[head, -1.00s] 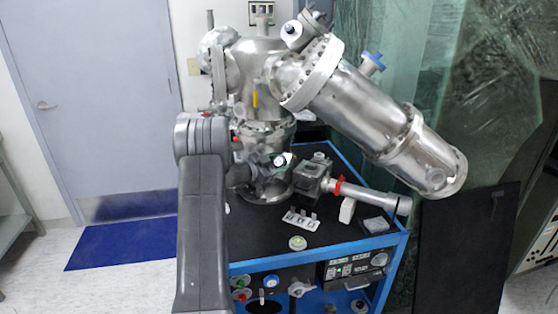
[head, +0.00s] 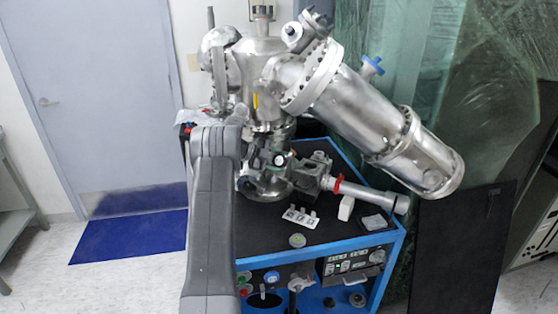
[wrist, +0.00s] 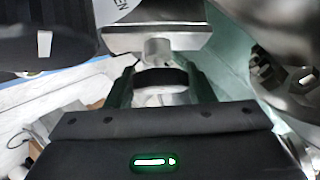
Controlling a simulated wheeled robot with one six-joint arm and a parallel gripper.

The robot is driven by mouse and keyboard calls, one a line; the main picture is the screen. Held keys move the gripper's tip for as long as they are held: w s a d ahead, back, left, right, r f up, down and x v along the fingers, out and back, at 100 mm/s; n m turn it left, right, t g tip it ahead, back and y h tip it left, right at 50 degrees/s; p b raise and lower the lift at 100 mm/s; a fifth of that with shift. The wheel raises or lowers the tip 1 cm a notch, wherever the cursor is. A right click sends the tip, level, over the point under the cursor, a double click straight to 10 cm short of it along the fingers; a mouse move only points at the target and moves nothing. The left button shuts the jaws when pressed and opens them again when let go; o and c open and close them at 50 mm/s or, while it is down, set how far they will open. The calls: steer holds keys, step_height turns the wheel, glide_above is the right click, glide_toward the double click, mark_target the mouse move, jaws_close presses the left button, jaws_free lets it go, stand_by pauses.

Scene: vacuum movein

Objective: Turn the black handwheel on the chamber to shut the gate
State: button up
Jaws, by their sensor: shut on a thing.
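In the wrist view, my gripper (wrist: 163,72) has one dark finger on each side of a black curved piece (wrist: 164,82), which looks like part of the black handwheel. The fingers are closed on it. Most of the wheel is hidden, so its turn angle cannot be told. In the head view, the steel chamber (head: 262,70) stands on the cart behind my arm. My gripper is among the dark fittings low on the chamber, where its fingers are too small and cluttered to make out.
A large steel cylinder (head: 365,115) slants down to the right above the blue-framed cart (head: 390,255). A horizontal metal tube (head: 370,197) with a red ring juts out below it. A white block (head: 346,208) and small parts lie on the black cart top. Open floor lies left.

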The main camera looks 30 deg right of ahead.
steer(key=shift+m+y, duration=0.3)
steer(key=shift+m, duration=0.1)
steer(key=o, duration=1)
steer(key=shift+c, duration=0.2)
